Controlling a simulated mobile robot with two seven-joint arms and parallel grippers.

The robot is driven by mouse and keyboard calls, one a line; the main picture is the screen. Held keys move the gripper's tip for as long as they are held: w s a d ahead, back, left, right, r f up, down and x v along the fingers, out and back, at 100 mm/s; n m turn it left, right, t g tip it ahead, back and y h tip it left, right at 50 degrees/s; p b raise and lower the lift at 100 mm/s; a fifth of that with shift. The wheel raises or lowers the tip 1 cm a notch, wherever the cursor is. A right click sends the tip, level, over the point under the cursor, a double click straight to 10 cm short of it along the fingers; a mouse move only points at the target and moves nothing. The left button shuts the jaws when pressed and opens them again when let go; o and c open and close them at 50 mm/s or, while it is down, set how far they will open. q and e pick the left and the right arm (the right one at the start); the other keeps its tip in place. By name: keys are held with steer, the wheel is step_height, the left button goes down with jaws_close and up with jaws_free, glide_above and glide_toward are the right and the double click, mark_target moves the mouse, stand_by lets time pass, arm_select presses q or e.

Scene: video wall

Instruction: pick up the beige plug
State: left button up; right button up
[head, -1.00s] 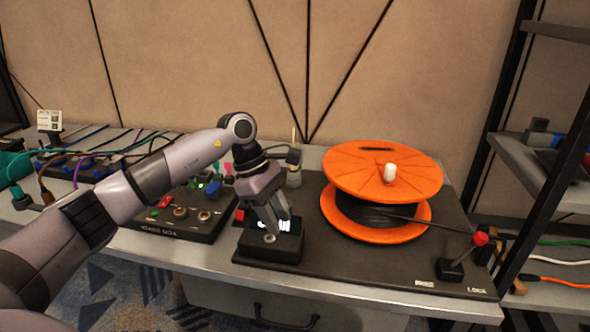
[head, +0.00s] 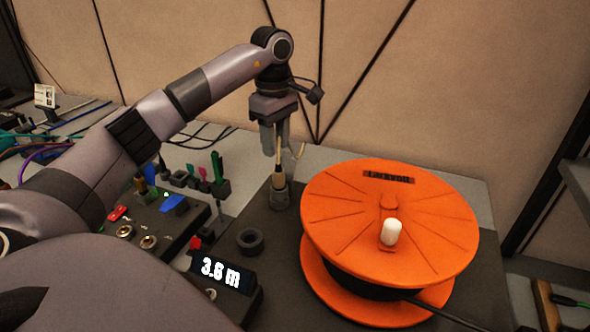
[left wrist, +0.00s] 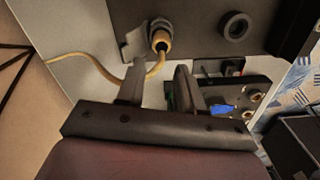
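The beige plug (head: 279,175) stands upright in a dark round holder (head: 279,198) on the black board, left of the orange reel. Its thin beige cord rises and bends to the right. The plug (left wrist: 161,42) also shows in the left wrist view, with its cord (left wrist: 110,77) trailing left. My left gripper (head: 275,150) points down over the plug and is empty. Its fingers (left wrist: 157,62) are apart in the left wrist view, with the plug seen just past and between the tips. I cannot tell whether a finger touches it. My right gripper is not in view.
The large orange reel (head: 335,220) stands close on the right. An empty dark ring (head: 250,241) and a display reading 3.6 m (head: 228,273) are in front. A control box (head: 165,222) and several coloured plugs lie to the left. The wall is behind.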

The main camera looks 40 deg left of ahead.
mark_target(278, 164)
arm_select(q)
steer(key=shift+w+f, duration=0.1)
steer(key=shift+f, duration=0.25)
steer(key=f, duration=0.6)
steer(key=shift+s+d+f, duration=0.2)
steer(key=shift+d, duration=0.15)
jaws_close()
